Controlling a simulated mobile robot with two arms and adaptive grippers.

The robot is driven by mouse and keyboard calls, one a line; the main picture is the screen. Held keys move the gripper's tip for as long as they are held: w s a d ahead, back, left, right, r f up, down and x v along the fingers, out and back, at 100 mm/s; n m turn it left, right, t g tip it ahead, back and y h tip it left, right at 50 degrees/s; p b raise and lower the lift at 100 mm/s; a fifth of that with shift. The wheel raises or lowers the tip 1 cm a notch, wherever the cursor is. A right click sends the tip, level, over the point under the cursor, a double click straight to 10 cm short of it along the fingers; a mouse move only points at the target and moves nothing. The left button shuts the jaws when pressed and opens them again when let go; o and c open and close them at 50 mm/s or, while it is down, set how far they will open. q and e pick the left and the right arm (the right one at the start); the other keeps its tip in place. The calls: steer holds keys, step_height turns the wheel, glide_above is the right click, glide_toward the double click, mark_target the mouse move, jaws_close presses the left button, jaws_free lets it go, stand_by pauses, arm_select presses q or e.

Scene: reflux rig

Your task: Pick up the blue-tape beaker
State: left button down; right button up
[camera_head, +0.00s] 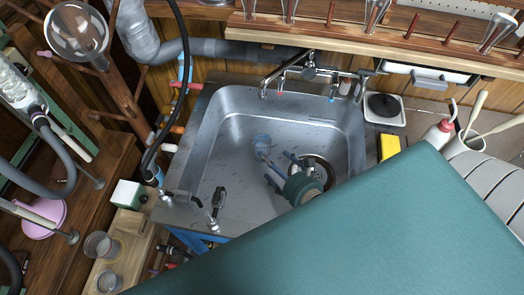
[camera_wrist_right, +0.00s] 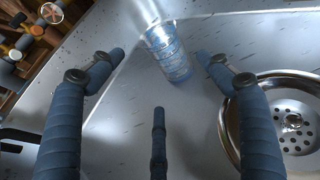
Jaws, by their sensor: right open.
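The blue-tape beaker (camera_head: 262,144) is a clear vessel with blue bands, in the middle of the metal sink. In the right wrist view the beaker (camera_wrist_right: 169,54) is near the top centre, beyond my fingertips; I cannot tell if it stands or leans. My right gripper (camera_head: 278,170) is low in the sink, just right of and below the beaker in the head view. In the right wrist view its fingers (camera_wrist_right: 158,75) are spread open with nothing between them, apart from the beaker. My left gripper is not in view.
The sink (camera_head: 230,120) has a drain (camera_wrist_right: 292,125) at the right and a tap (camera_head: 310,68) at its back. A yellow sponge (camera_head: 389,146) and a red-topped bottle (camera_head: 438,133) are to the right. Small cups (camera_head: 100,245) stand on the left ledge. A large teal surface blocks the lower right.

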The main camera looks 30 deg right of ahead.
mark_target(262, 150)
steer(key=x, duration=0.8)
steer(key=shift+w+d+f, duration=0.15)
steer(key=shift+w+f, duration=0.1)
steer(key=shift+r, duration=0.1)
steer(key=c, duration=1.3)
steer(key=shift+o, duration=0.2)
steer(key=shift+r, duration=0.15)
